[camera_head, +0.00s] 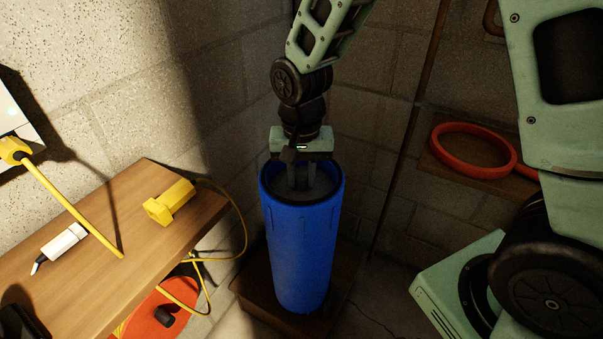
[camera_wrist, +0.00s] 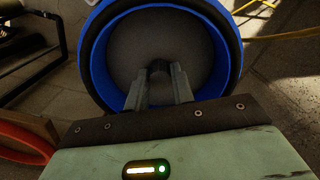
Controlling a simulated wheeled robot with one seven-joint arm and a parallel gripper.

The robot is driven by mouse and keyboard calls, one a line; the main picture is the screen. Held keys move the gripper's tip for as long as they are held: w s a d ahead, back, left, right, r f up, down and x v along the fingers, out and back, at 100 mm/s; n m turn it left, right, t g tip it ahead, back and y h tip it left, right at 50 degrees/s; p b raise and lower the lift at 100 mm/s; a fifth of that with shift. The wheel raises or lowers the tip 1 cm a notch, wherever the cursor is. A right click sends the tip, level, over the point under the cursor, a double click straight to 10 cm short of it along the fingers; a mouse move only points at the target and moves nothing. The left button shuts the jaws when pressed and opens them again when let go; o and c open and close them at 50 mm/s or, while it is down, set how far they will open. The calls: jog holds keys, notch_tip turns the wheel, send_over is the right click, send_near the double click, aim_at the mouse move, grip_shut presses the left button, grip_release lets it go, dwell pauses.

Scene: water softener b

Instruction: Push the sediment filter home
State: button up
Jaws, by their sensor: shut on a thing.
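A tall blue cylinder (camera_head: 303,245) with a dark rim stands upright in the head view. A grey round face (camera_wrist: 150,35) lies inside its rim in the wrist view. I cannot tell whether this face or the whole cylinder is the sediment filter. My gripper (camera_head: 302,186) points down into the cylinder's open top, and its fingers (camera_wrist: 158,75) are close together around a small dark knob (camera_wrist: 159,67) at the middle of the grey face. The fingers hide part of the knob, and the depth of the face is hard to judge.
The cylinder stands on a low dark base (camera_head: 251,291) near the wall corner. A wooden bench (camera_head: 95,235) at left carries a yellow plug (camera_head: 170,202) and a white tool (camera_head: 62,246). A yellow cable hangs between bench and cylinder. An orange ring (camera_head: 470,150) sits at right.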

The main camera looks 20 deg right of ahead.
jog(key=o, duration=1.1)
jog(key=shift+c, duration=0.2)
notch_tip(320, 180, up, 17)
jog(key=p, duration=0.1)
jog(key=shift+r+p, duration=0.2)
jog(key=shift+p, duration=0.2)
jog(key=s+a+n+p, duration=0.3)
jog(key=s+n, duration=0.3)
jog(key=s, duration=0.4)
jog(key=s+a+n+p, duration=0.3)
jog(key=s+n, duration=0.3)
jog(key=s, duration=0.3)
jog(key=shift+s+a+f+y, duration=0.15)
jog(key=shift+s+y, duration=0.15)
jog(key=shift+s, duration=0.1)
